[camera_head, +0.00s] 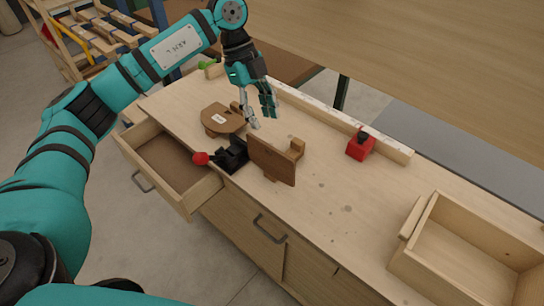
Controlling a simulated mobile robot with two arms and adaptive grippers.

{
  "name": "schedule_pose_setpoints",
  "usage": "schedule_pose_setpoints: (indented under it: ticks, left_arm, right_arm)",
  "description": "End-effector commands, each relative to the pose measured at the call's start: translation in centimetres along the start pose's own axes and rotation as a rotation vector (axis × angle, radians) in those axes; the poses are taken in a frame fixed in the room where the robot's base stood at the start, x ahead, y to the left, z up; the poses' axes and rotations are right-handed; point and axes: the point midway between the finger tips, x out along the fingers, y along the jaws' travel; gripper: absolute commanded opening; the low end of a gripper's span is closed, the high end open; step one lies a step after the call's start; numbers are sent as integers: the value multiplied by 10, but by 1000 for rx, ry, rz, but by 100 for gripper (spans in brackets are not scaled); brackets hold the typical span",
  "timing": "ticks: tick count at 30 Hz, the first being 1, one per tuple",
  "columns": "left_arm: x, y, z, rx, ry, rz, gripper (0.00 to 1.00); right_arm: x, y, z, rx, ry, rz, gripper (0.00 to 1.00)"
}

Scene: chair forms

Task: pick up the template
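I cannot tell how high the fingertips are above the bench. My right gripper is not in view.
The workbench (325,200) has an open drawer (165,165) at its left front. A black holder with a red knob (201,158), an upright brown board (271,160) and a red block (361,148) stand on top. An open wooden box (405,262) is at right. The bench's middle right is clear.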

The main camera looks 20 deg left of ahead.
Motion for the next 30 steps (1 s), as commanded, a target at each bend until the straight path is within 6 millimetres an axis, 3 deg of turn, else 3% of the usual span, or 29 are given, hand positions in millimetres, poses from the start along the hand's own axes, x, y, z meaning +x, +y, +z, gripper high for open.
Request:
schedule_pose_setpoints:
  ticks: [12, 23, 30]
  left_arm:
    - [87, 1, -4, 4, 6, 4, 37]
    - [120, -1, -6, 6, 7, 3, 37]
    - [156, -4, -9, 5, 7, 3, 37]
  right_arm:
    - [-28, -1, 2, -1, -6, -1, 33]
    - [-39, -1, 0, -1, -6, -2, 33]
    - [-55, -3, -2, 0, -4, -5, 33]
